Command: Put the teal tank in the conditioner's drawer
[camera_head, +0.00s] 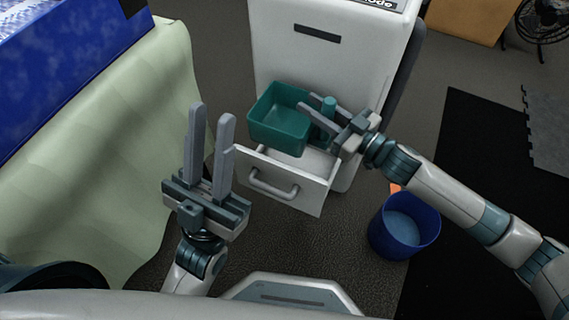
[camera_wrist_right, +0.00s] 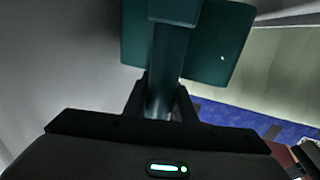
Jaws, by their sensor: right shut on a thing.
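The teal tank (camera_head: 272,124) is an open-topped box with an upright handle post on its right side. In the head view it is above the open drawer (camera_head: 298,187) of the white conditioner (camera_head: 334,66). My right gripper (camera_head: 322,112) is shut on the tank's handle. The right wrist view shows the teal tank (camera_wrist_right: 212,42) beyond the fingers, its handle between them. The tank hides part of the drawer's inside, and I cannot tell whether it touches the drawer. My left gripper (camera_head: 209,116) is open and empty, pointing up, left of the drawer.
A blue bin (camera_head: 404,226) stands on the floor below my right arm. A table with a pale green cloth (camera_head: 140,120) and a blue box (camera_head: 62,62) is at the left. A black mat (camera_head: 478,170) lies at the right. A fan (camera_head: 546,20) stands far back right.

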